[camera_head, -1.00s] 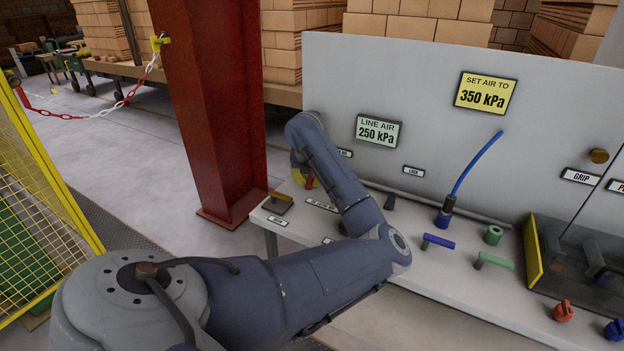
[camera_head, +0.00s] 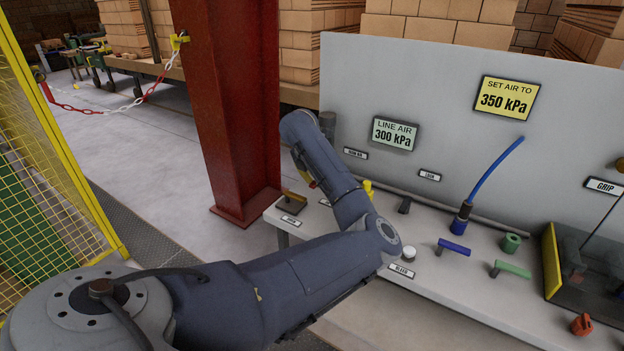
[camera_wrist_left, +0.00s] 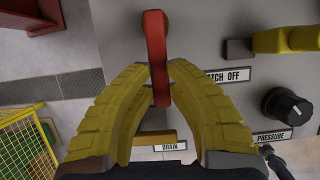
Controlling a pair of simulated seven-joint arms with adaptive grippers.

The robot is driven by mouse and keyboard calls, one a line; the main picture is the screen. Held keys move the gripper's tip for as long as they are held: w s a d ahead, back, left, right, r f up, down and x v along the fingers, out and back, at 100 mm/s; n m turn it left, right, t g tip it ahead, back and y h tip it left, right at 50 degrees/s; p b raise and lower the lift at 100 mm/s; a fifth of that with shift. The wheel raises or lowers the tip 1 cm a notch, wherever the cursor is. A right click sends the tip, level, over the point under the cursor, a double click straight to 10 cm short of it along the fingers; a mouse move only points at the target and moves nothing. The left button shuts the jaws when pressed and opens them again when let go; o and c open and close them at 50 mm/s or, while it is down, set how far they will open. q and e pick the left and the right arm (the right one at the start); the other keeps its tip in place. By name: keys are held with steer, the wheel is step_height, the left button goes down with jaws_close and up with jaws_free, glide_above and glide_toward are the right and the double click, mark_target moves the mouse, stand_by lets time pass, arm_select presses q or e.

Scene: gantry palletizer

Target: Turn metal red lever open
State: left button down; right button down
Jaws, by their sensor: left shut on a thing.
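The red lever (camera_wrist_left: 156,55) shows in the left wrist view, running from the top of the picture down between the yellow fingers of my left gripper (camera_wrist_left: 160,88). The gripper is shut on the lever's lower part, with a finger on each side. In the head view the left gripper is mostly hidden behind my own arm; a small red and yellow patch shows at the arm's left edge.
A black knob (camera_wrist_left: 288,107) and a yellow handle (camera_wrist_left: 290,40) sit right of the lever. The line air display (camera_head: 394,134) reads 300 kPa; the yellow sign (camera_head: 505,97) reads 350 kPa. A red column (camera_head: 230,110) stands left of the bench. Blue and green handles lie right.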

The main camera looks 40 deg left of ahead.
arm_select(q)
steer(key=shift+f, duration=0.1)
steer(key=c, duration=1.3)
jaws_free()
steer(key=v, duration=1.2)
steer(key=shift+w, duration=0.1)
steer(key=shift+a, duration=0.1)
